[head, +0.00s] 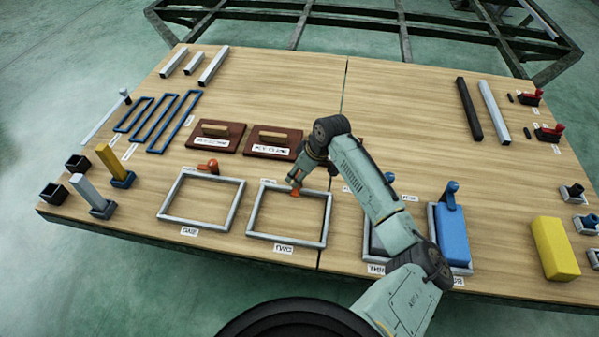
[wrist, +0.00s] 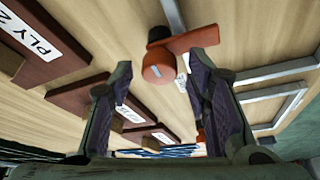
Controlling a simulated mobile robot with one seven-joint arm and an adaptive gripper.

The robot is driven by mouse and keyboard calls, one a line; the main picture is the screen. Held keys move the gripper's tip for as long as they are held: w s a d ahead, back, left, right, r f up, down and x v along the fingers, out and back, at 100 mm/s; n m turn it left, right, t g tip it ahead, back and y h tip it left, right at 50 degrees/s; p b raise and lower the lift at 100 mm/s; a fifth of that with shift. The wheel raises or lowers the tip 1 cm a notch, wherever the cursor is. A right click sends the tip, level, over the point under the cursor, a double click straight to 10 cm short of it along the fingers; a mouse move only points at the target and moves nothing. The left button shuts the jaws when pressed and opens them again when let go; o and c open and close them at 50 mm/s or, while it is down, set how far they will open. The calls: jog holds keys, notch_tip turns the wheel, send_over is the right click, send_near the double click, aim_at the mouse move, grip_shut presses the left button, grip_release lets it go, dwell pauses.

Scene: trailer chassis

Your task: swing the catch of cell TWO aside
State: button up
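Cell TWO is a grey rectangular frame (head: 249,222) with its label (head: 283,249) in front. Its orange catch (head: 293,191) is at the frame's back edge, partly hidden by my gripper in the head view. In the wrist view the catch (wrist: 180,58) has a rounded knob, an arm pointing to the upper right and a dark pivot end. My gripper (head: 299,182) is low over the back of cell TWO. In the wrist view its fingers (wrist: 160,75) are apart, with the knob seen between or just beyond the tips; contact cannot be told.
Cell ONE's frame (head: 160,205) with an orange catch (head: 208,167) is to the left. Cell FOUR holds a blue block (head: 453,236) at right; my arm covers much of cell THREE. A yellow block (head: 555,248) stands far right.

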grip_shut()
dwell(0.3)
jog(key=shift+r, duration=0.1)
jog(key=m+p, duration=0.1)
jog(key=m+t+p, duration=0.1)
jog(key=m+p, duration=0.1)
jog(key=shift+s+a+r+m+h, duration=0.15)
jog(key=shift+a+m+h, duration=0.05)
jog(key=shift+m+h, duration=0.1)
jog(key=m+h+p, duration=0.1)
jog(key=m+p, duration=0.1)
jog(key=p, duration=0.1)
jog(key=m+t+h+p, duration=0.1)
jog(key=m+p, duration=0.2)
jog(key=shift+s+a, duration=0.1)
jog(key=shift+a, duration=0.1)
jog(key=m+h+p, duration=0.2)
jog(key=m+p, duration=0.1)
jog(key=m, duration=0.1)
jog(key=shift+m, duration=0.4)
jog(key=shift+w+f+m+g+h+p, duration=0.15)
jog(key=shift+m+h+p, duration=0.25)
jog(key=shift+m, duration=0.7)
jog(key=shift+w+f+m+g+h+p, duration=0.15)
jog(key=shift+m+h+p, duration=0.25)
jog(key=shift+m, duration=0.7)
jog(key=shift+s+r, duration=0.1)
